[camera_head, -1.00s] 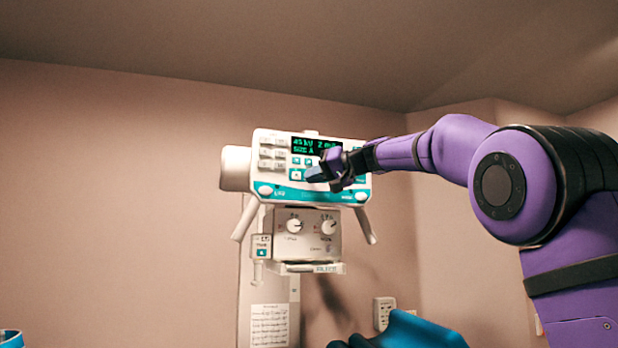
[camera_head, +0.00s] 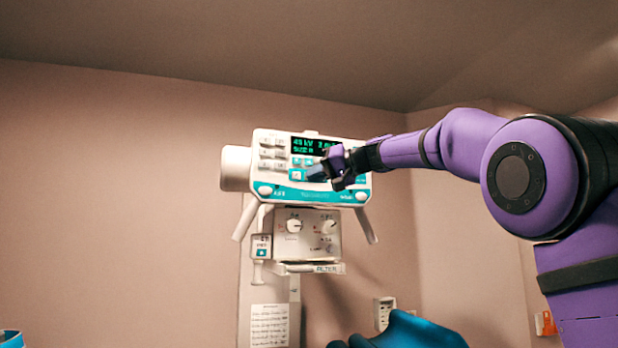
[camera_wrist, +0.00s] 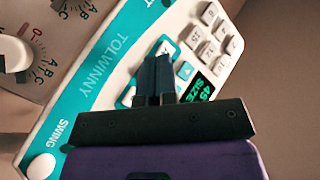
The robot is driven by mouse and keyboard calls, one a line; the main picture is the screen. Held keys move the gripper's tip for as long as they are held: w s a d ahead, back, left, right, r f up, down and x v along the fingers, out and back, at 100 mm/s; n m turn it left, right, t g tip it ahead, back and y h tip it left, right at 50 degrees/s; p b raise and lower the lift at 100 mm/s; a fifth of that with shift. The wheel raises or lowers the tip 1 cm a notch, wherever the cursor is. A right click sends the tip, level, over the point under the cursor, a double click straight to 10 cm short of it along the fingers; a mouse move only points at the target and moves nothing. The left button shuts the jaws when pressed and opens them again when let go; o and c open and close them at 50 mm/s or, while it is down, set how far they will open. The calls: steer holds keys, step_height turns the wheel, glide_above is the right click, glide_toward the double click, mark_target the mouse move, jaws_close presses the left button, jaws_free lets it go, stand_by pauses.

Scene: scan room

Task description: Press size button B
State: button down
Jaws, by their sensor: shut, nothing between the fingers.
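My gripper (camera_head: 316,172) is shut and empty in front of the lower panel. In the wrist view my fingertips (camera_wrist: 160,58) overlap the blue arrow buttons (camera_wrist: 185,70); I cannot tell whether they touch.
A knob box (camera_head: 308,235) hangs below the panel, with angled handles on both sides. A printed sheet (camera_head: 269,325) and a wall socket (camera_head: 384,312) are lower down. A blue padded surface (camera_head: 405,332) is at the bottom. The wall left of the panel is clear.

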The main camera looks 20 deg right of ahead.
steer(key=shift+s, duration=0.1)
steer(key=s, duration=0.4)
steer(key=shift+s, duration=0.4)
stand_by(0.8)
steer(key=s+d+f+g+h, duration=0.2)
steer(key=s+f+h, duration=0.2)
steer(key=s+f, duration=0.7)
steer(key=s+d+f+m+g+h, duration=0.1)
steer(key=s+d+f+g+h, duration=0.1)
steer(key=s+f, duration=1)
steer(key=s+d+f+g+h, duration=0.2)
steer(key=s+f+h, duration=0.3)
steer(key=s+f, duration=0.7)
step_height(320, 180, down, 7)
steer(key=shift+s+d+f+m+h, duration=0.1)
steer(key=shift+s+d+m+h, duration=0.1)
steer(key=shift+d+m+h, duration=0.1)
steer(key=c, duration=1.8)
jaws_free()
steer(key=shift+c, duration=0.2)
